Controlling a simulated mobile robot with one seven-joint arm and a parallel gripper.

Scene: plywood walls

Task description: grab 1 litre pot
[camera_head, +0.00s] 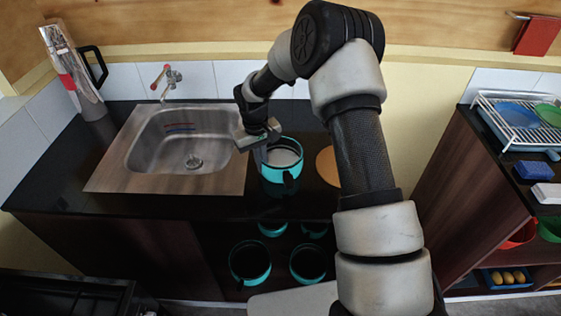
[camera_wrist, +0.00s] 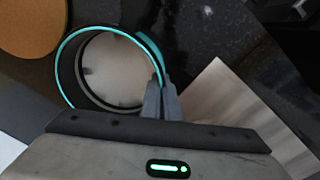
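A teal and dark pot (camera_head: 280,182) with a teal rim and a dark handle stands upright on the black counter, just right of the sink. It also shows from above in the wrist view, open and with a pale inside bottom (camera_wrist: 115,70). My gripper (camera_head: 263,150) is at the pot's left rim. In the wrist view my two grey fingers (camera_wrist: 161,98) are close together, one on each side of the rim, and look shut on it. No size marking is readable on the pot.
A steel sink (camera_head: 120,178) with a tap (camera_head: 168,80) is to the left. A round wooden board (camera_head: 327,165) lies right of the pot, partly behind my arm. Several similar teal pots (camera_head: 250,262) stand on shelves below. A dish rack (camera_head: 520,122) is at far right.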

